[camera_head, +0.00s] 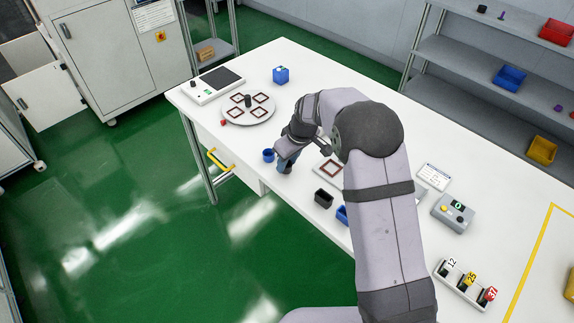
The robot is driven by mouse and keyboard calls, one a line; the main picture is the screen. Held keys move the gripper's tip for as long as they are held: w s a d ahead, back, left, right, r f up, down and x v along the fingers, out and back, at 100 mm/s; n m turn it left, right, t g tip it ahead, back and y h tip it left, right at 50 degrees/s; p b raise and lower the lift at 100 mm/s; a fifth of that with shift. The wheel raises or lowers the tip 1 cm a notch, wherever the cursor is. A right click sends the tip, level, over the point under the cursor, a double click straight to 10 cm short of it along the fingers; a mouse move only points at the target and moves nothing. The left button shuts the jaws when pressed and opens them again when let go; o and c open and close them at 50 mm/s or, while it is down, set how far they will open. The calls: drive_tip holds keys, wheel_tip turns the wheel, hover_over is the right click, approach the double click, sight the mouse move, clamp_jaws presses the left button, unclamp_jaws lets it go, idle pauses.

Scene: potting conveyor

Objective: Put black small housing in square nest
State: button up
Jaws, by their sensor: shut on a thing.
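A black open-topped housing (323,198) stands on the white table near its front edge, just left of my forearm. A plate with a dark red square nest (332,168) lies behind it, partly hidden by my arm. A round turntable (262,115) at the left carries several more square frames around a dark centre post. My gripper (285,166) points down near the table's front edge, left of the black housing and apart from it. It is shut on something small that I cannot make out. A blue cup (268,155) stands close to its left.
A blue housing (342,214) is partly behind my arm. A flat device (213,85) sits at the left end. A grey button box (453,212) and numbered tags (467,281) are at the right. The table's back middle is clear.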

wheel_tip(320, 180, up, 9)
drive_tip(key=b, duration=0.2)
drive_tip(key=s+d+f+m, duration=0.1)
drive_tip(key=s+d+m, duration=0.1)
drive_tip(key=s+d, duration=0.2)
drive_tip(key=s+d+f+m+h, duration=0.1)
drive_tip(key=s+d+f+m, duration=0.1)
drive_tip(key=d, duration=0.8)
drive_tip(key=s+d+f+m+t+h, duration=0.1)
drive_tip(key=s+d+f+m, duration=0.1)
drive_tip(key=s+d+m, duration=0.2)
drive_tip(key=shift+s+d+f, duration=0.1)
drive_tip(key=shift+s+d, duration=0.4)
drive_tip(key=shift+d, duration=0.3)
drive_tip(key=shift+s+d+f, duration=0.1)
drive_tip(key=shift+s+d, duration=0.4)
drive_tip(key=shift+d, duration=0.3)
drive_tip(key=shift+s+d+f+m, duration=0.15)
drive_tip(key=shift+s+d+m, duration=0.2)
drive_tip(key=shift+s, duration=0.15)
drive_tip(key=shift+a, duration=3.5)
